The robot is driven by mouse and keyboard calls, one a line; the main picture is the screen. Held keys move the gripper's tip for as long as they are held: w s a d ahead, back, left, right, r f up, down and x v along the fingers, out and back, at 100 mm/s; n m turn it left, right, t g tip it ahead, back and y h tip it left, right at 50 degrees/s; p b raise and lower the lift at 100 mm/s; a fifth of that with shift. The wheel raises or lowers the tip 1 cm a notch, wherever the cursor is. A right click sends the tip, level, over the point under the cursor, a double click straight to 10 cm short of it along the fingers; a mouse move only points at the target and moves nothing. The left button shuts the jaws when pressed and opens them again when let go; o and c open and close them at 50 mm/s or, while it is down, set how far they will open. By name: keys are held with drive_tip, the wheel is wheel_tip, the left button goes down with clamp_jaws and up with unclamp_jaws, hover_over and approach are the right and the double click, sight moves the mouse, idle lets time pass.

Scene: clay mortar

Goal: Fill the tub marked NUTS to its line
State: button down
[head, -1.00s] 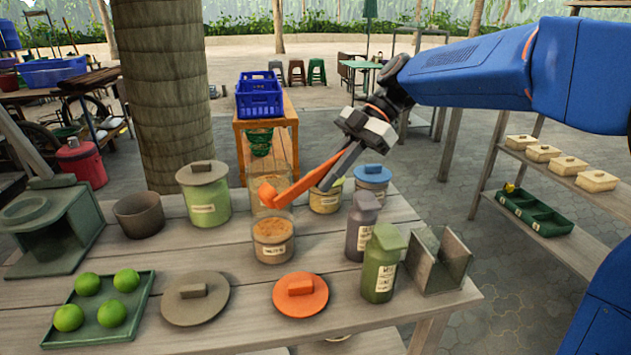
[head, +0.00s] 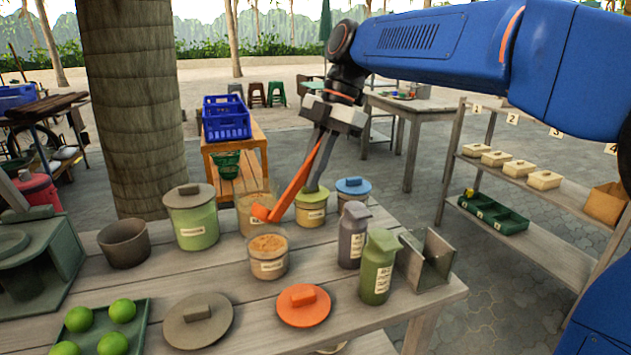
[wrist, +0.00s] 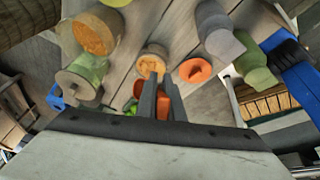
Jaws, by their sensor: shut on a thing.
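My gripper (head: 318,168) is shut on the handle of an orange scoop (head: 291,195), which slants down to the left. The scoop's bowl is between two open clear tubs; I cannot tell if it is empty or touching either. The front open tub (head: 268,268) holds brown contents and has a pale label; it also shows in the wrist view (wrist: 153,60). The rear open tub (head: 246,222) also holds brown stuff, partly hidden by the scoop. The labels are too small to read, so I cannot tell which is NUTS. In the wrist view the fingers hide part of the scoop.
Lidded tubs stand around: green with grey lid (head: 192,222), yellowish with green lid (head: 311,213), blue-lidded (head: 353,187). An orange lid (head: 302,301) and a grey lid (head: 198,320) lie in front. Two shakers, one green (head: 378,270), stand right. A brown pot (head: 124,246) stands left.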

sight(294, 179)
drive_tip(key=shift+s+a+r+t+h, duration=0.25)
drive_tip(key=shift+r+t+h, duration=0.15)
drive_tip(key=shift+r, duration=0.1)
drive_tip(key=shift+s+a+r+t+h, duration=0.2)
drive_tip(key=shift+s+r+t+h, duration=0.1)
drive_tip(key=shift+r+t, duration=0.15)
drive_tip(key=shift+s+a+r+t+h, duration=0.4)
drive_tip(key=shift+s+a+t+h, duration=0.25)
drive_tip(key=shift+t+h, duration=0.05)
drive_tip(key=shift+s+a+r+t+h, duration=0.4)
drive_tip(key=shift+s+a+t+h, duration=0.25)
drive_tip(key=shift+h, duration=0.05)
drive_tip(key=shift+s+a+r+n+t+h, duration=0.3)
drive_tip(key=shift+s+a+r+t+h, duration=0.25)
drive_tip(key=shift+s+a+t+h, duration=0.3)
